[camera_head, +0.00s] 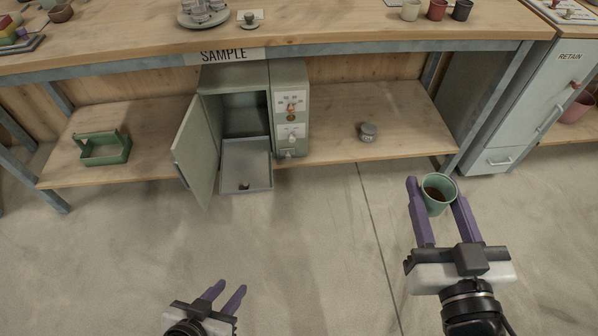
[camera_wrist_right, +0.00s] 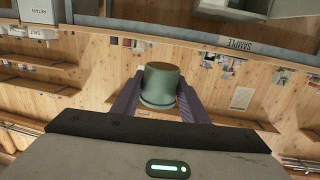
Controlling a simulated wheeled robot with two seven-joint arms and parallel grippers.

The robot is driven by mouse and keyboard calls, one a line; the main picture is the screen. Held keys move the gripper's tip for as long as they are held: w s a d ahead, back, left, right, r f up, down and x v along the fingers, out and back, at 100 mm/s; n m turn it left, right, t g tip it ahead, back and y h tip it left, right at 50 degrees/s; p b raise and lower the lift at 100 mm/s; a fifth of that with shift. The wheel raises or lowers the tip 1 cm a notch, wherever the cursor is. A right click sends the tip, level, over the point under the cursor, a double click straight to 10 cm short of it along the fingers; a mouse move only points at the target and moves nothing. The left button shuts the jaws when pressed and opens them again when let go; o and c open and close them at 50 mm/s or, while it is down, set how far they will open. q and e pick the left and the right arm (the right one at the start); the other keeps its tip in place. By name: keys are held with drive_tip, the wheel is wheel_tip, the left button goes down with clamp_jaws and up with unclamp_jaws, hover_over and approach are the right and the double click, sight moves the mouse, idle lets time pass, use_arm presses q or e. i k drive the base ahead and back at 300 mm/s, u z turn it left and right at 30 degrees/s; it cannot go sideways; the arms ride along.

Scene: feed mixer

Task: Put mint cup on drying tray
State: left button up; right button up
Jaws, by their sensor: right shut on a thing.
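The mint cup (camera_head: 437,205) is between the purple fingers of my right gripper (camera_head: 436,193), which is shut on it. It is upright in the head view, with brown material inside. The cup (camera_wrist_right: 160,83) also shows between the fingers in the right wrist view. A grey tray (camera_head: 246,178), which looks like the drying tray, is pulled out of the open cabinet under the bench, left of my right gripper. My left gripper (camera_head: 225,289) is open and empty, low in the head view.
The cabinet door (camera_head: 196,150) stands open left of the tray. A control panel (camera_head: 290,115) is on its right. A green caddy (camera_head: 103,148) and a small grey jar (camera_head: 368,131) are on the lower shelf (camera_head: 400,110). The floor between my grippers is clear.

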sight(253, 172)
drive_tip(key=z, duration=0.65)
drive_tip(key=k, duration=0.9)
drive_tip(key=z, duration=0.45)
drive_tip(key=i, duration=1.5)
drive_tip(key=u, duration=1.55)
drive_tip(key=i, duration=0.7)
drive_tip(key=u, duration=0.9)
drive_tip(key=i, duration=0.55)
